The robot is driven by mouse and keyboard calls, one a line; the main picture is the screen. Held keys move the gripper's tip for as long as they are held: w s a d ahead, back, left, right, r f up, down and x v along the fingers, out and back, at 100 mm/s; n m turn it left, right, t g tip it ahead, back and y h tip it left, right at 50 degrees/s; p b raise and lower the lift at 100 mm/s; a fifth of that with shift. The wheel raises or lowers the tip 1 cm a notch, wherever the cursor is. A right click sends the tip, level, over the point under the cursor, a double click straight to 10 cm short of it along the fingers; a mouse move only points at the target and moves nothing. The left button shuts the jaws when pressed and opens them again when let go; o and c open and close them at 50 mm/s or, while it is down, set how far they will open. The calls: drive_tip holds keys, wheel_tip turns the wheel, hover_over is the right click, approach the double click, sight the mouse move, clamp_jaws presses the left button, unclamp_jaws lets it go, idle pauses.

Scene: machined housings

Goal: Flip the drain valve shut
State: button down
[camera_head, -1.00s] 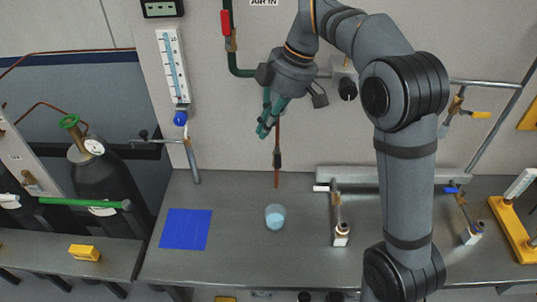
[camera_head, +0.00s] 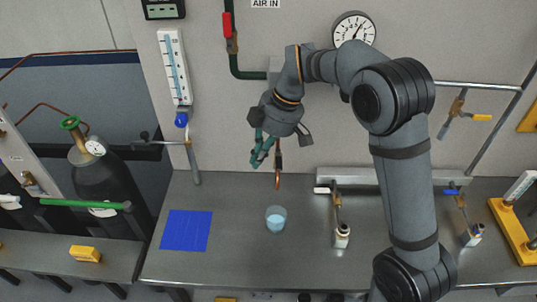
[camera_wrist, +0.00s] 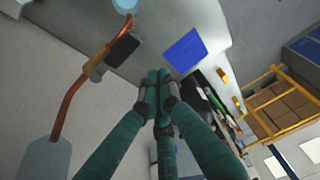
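The drain valve (camera_wrist: 97,68) is a brass body on a copper drop pipe (camera_head: 277,181). Its black handle (camera_wrist: 122,50) lies roughly along the pipe in the wrist view. In the head view my gripper partly hides the valve. A clear beaker (camera_head: 276,219) with light blue liquid stands below the pipe's end; its edge shows in the wrist view (camera_wrist: 125,5). My gripper (camera_head: 259,161) has teal fingers and hangs just left of the pipe. In the wrist view its fingertips (camera_wrist: 158,76) are together with nothing held, apart from the handle.
A blue mat (camera_head: 186,230) lies left of the beaker. A red-handled valve (camera_head: 228,24) is on the green air pipe above. A gauge (camera_head: 354,28) is on the wall behind my arm. Other small valves (camera_head: 341,225) stand to the right. The bench between mat and beaker is clear.

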sight(278, 160)
drive_tip(key=d, duration=0.3)
drive_tip(key=shift+r+p, duration=0.15)
drive_tip(key=shift+p, duration=0.25)
drive_tip(key=shift+s+d, duration=0.1)
